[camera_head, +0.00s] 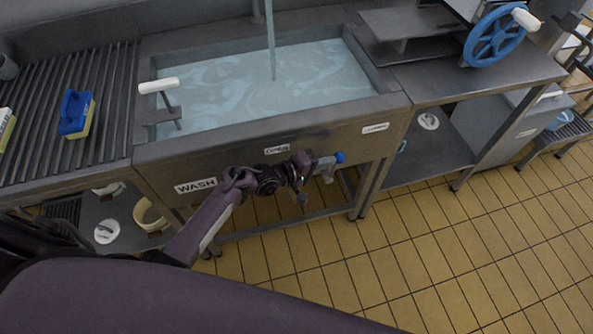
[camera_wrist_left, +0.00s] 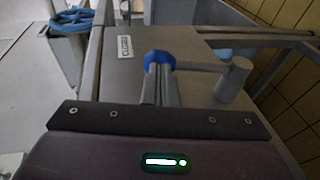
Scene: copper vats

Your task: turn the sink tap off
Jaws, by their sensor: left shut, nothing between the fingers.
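Water (camera_head: 271,45) runs in a thin stream into the full sink basin (camera_head: 345,62). On the sink's front panel is a blue round cap (camera_head: 340,157), which I take to be the tap's hub. In the left wrist view, the blue cap (camera_wrist_left: 159,58) has a grey arm running right to an upright grey cylinder (camera_wrist_left: 235,76). My left gripper (camera_head: 322,163) is shut and empty, its fingers (camera_wrist_left: 159,82) pointing at the blue cap and partly covering it. I cannot tell whether they touch. My right gripper is not in view.
A CLOSED sign (camera_wrist_left: 125,47) is on the panel, left of the cap in the left wrist view; an OPEN sign (camera_head: 277,149) is above my left wrist. A white-handled lever (camera_head: 158,86) stands at the basin's left. A blue wheel (camera_head: 495,35) is at right. Tiled floor is clear.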

